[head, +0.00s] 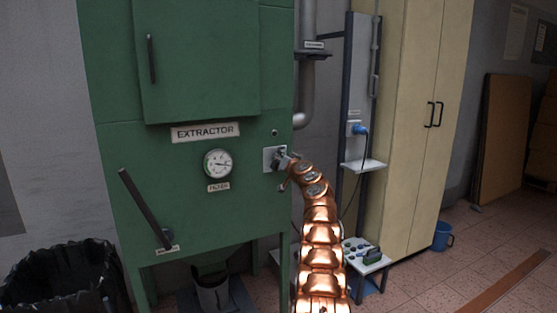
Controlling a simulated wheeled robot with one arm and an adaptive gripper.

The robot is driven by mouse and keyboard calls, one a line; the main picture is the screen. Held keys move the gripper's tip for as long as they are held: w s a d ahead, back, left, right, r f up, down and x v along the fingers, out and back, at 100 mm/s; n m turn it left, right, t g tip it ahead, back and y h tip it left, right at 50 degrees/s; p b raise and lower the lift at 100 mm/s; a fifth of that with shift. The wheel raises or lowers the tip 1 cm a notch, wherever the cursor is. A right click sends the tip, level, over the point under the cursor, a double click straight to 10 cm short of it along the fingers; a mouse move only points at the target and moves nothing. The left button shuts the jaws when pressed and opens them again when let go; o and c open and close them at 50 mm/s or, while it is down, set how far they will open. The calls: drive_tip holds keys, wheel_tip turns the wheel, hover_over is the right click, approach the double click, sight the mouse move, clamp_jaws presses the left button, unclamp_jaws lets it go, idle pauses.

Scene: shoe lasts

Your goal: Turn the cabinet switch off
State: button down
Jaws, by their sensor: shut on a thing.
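The green extractor cabinet (185,225) stands upright in front of me. The cabinet switch (268,158) sits on a pale square plate at the right side of its front, beside the round filter gauge (217,163). My copper-coloured arm reaches up from the bottom, and my gripper (284,161) is at the switch, shut on its knob. The gripper covers most of the knob, so I cannot tell which way it points.
A black lever (145,207) juts from the cabinet's lower left. A bin with a black bag (62,280) stands at left. A small shelf (364,165) and blue plug (359,130) are right of my arm. A low stool (372,263) and beige cupboard (415,120) stand farther right.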

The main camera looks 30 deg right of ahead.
drive_tip(key=m, duration=0.6)
drive_tip(key=shift+d+f, duration=0.2)
drive_tip(key=shift+d, duration=0.05)
drive_tip(key=m, duration=0.2)
drive_tip(key=m+p, duration=0.1)
drive_tip(key=m, duration=0.3)
drive_tip(key=shift+f+m, duration=0.25)
drive_tip(key=shift+m, duration=0.05)
drive_tip(key=c, duration=1.1)
unclamp_jaws()
drive_tip(key=shift+f, duration=0.1)
drive_tip(key=shift+s+d, duration=0.1)
